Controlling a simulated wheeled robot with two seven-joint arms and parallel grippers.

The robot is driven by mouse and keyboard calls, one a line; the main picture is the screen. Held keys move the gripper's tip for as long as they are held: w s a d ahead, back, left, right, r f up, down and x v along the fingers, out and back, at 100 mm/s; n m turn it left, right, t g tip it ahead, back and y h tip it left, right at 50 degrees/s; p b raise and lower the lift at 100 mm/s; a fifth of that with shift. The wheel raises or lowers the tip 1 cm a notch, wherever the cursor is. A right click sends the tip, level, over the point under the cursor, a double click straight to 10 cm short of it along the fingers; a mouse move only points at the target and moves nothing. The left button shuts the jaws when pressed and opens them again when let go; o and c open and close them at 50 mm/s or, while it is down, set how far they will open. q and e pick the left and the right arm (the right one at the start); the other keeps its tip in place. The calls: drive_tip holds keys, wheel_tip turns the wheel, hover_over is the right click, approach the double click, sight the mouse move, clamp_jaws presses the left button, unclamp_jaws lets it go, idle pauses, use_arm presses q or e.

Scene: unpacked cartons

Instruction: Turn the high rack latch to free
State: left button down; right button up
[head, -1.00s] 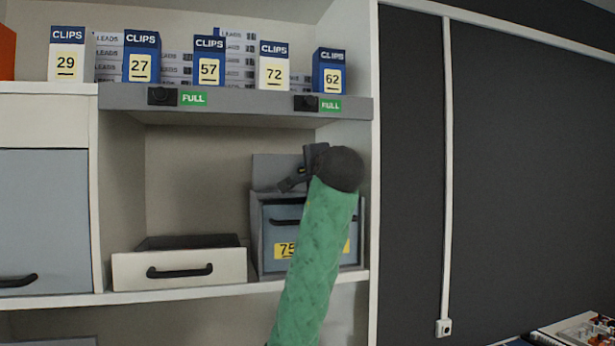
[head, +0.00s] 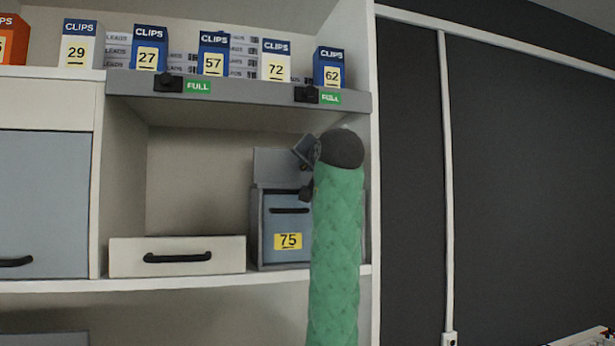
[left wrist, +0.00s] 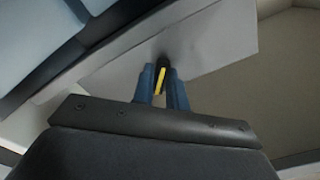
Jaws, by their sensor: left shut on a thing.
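A grey upright plate (head: 272,165) stands above the blue-grey drawer marked 75 (head: 288,222). In the left wrist view the plate (left wrist: 205,45) carries a small dark latch knob with a yellow stripe (left wrist: 161,78). My left gripper (left wrist: 162,88) is shut on this knob, one blue finger on each side. In the head view my green-sleeved left arm rises in front of the drawer's right side. Its gripper (head: 305,188) is at the plate's right end, and the knob is hidden there. My right gripper is not in view.
A grey shelf edge (head: 240,97) above carries two black knobs, each beside a green FULL label. Several CLIPS boxes stand on that shelf. A white drawer (head: 178,256) sits left of drawer 75. A white side panel (head: 368,60) stands close to the right of my arm.

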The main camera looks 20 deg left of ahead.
use_arm(q)
drive_tip(key=n+b, duration=0.3)
drive_tip(key=n, duration=0.3)
drive_tip(key=shift+d+f+b, duration=0.1)
drive_tip(key=shift+f+b, duration=0.05)
drive_tip(key=shift+b, duration=0.2)
drive_tip(key=shift+n+b, duration=0.45)
drive_tip(key=shift+n, duration=0.75)
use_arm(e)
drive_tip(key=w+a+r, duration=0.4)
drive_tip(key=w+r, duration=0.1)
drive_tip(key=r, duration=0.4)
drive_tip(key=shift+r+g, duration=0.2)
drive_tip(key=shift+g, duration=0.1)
use_arm(q)
drive_tip(key=shift+r, duration=0.2)
drive_tip(key=c, duration=1.4)
unclamp_jaws()
